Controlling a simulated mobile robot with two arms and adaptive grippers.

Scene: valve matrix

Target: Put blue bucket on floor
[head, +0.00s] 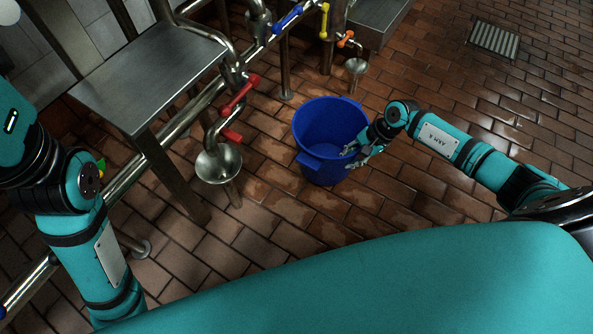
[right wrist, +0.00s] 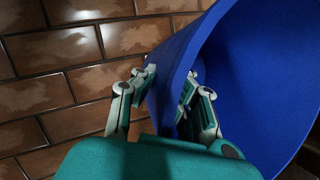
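The blue bucket (head: 322,165) is upright with its open top facing up, in the middle of the head view over the brown tile floor (head: 262,231). I cannot tell whether its base touches the tiles. My right gripper (head: 354,154) is at the bucket's right side. In the right wrist view the bucket wall (right wrist: 245,80) runs between the fingers of the right gripper (right wrist: 168,85), one outside and one inside, and they look closed on it. The bucket's underside is hidden. My left arm shows at the left, but its gripper is out of view.
A steel table (head: 150,75) and pipes with a red valve handle (head: 239,94) and a steel funnel (head: 218,164) stand left of the bucket. Blue and yellow valves are behind it. A floor drain (head: 494,41) lies far right. Open floor surrounds the bucket's front and right.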

